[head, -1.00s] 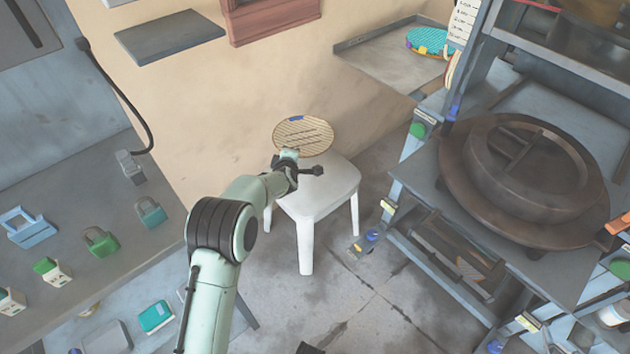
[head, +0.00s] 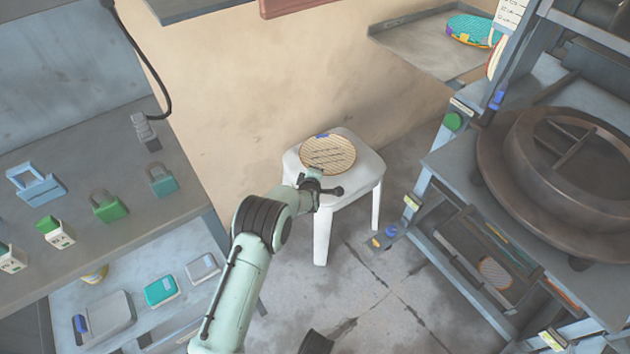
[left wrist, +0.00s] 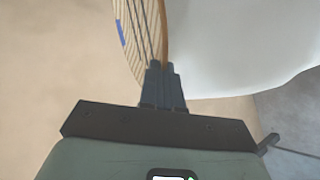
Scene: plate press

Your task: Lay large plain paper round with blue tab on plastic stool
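The large round with a blue tab (head: 330,155) is tan with several dark lines, so it does not look plain. In the head view it overlaps the seat of the white plastic stool (head: 365,168). My left gripper (head: 318,182) is shut on the round's near edge, by the stool's front left. In the left wrist view the fingers (left wrist: 162,82) pinch the rim of the round (left wrist: 138,25), seen steeply foreshortened, with the stool seat (left wrist: 235,50) to its right. I cannot tell whether the round touches the seat. My right gripper is not in view.
A bench with several padlocks, including a green one (head: 110,207), stands left. A rack with a heavy dark round press (head: 520,190) stands right; another tan round (head: 495,272) lies on its lower shelf. A wall tray (head: 400,45) holds a teal disc (head: 470,28).

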